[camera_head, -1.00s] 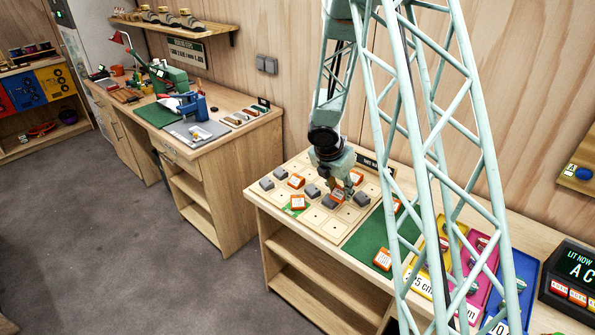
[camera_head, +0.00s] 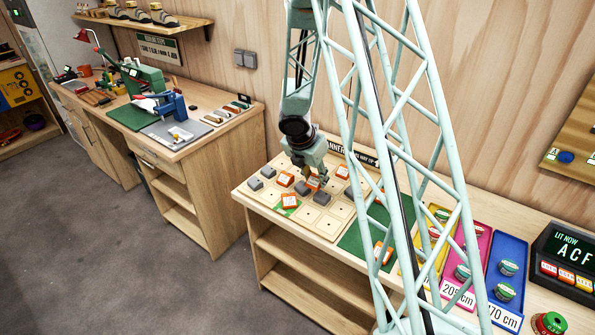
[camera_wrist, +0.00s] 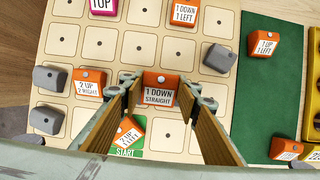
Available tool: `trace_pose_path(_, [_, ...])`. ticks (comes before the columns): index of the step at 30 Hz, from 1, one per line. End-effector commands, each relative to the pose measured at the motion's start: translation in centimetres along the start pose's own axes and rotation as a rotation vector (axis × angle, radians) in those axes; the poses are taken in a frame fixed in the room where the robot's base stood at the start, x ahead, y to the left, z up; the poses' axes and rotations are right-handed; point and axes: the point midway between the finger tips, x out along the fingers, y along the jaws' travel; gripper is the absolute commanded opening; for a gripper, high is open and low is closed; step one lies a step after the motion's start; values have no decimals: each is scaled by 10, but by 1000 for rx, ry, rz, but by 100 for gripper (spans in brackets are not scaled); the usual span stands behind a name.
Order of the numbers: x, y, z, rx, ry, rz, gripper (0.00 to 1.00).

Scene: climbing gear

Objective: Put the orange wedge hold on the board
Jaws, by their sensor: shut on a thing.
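An orange wedge hold (camera_wrist: 160,88) labelled "1 DOWN STRAIGHT" sits between the fingers of my gripper (camera_wrist: 158,95) in the wrist view. My gripper is shut on it. In the head view my gripper (camera_head: 316,180) is over the beige board (camera_head: 320,229) with the hold below the wrist. I cannot tell whether the hold touches the board. Another orange hold (camera_wrist: 127,131) is by the green START square (camera_wrist: 126,153).
Grey holds stand on the board, at left (camera_wrist: 50,77) and right (camera_wrist: 219,58) of my fingers. A green mat (camera_wrist: 262,90) right of the board carries orange holds, one reading "1 UP 1 LEFT" (camera_wrist: 263,44). Coloured trays, including a blue one (camera_head: 506,262), lie further right.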

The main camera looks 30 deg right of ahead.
Motion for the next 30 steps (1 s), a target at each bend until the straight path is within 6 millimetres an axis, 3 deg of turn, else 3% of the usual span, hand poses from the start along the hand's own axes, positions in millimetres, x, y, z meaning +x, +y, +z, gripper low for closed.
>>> trace_pose_path(11, [6, 22, 13, 1, 0, -1, 20])
trace_pose_path(30, [33, 100, 54, 1, -1, 1, 20])
